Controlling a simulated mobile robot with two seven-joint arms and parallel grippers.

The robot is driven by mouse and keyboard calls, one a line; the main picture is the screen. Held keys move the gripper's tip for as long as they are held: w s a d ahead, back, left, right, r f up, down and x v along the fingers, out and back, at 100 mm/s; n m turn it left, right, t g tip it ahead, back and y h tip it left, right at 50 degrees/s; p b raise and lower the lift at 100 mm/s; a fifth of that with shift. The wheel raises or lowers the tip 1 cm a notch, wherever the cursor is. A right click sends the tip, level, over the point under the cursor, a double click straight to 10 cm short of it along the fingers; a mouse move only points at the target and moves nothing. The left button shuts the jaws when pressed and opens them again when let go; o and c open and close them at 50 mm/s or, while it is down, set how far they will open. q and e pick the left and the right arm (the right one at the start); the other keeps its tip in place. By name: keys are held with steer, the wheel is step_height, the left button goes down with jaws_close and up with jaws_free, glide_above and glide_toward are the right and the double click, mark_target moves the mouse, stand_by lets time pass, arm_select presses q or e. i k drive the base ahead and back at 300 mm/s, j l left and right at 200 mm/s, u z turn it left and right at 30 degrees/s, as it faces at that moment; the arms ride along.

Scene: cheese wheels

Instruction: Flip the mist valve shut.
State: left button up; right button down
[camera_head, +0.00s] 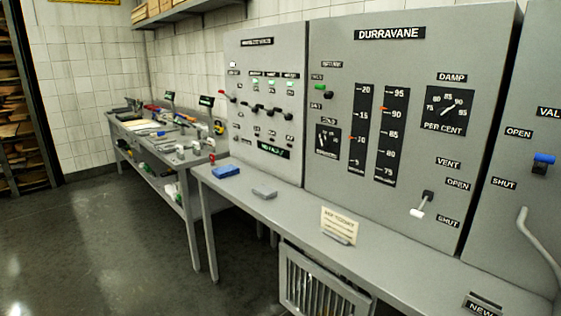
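A blue-tipped valve handle (543,159) is on the grey panel at the far right, beside the labels OPEN (518,133) and SHUT (503,183). The panel's heading is cut off by the picture edge after "VAL", so I cannot read whether it says mist valve. The blue tip sits at a height between the two labels, closer to OPEN. Neither of my grippers is in view.
The DURRAVANE panel (335,40) stands left of it, with a white-tipped vent lever (421,206). A narrow grey shelf (290,218) below holds a card (339,222), a blue block (226,171) and a grey block (264,191). A pale curved bar (533,232) is at the right edge.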

mark_target(542, 161)
steer(key=z, duration=1.9)
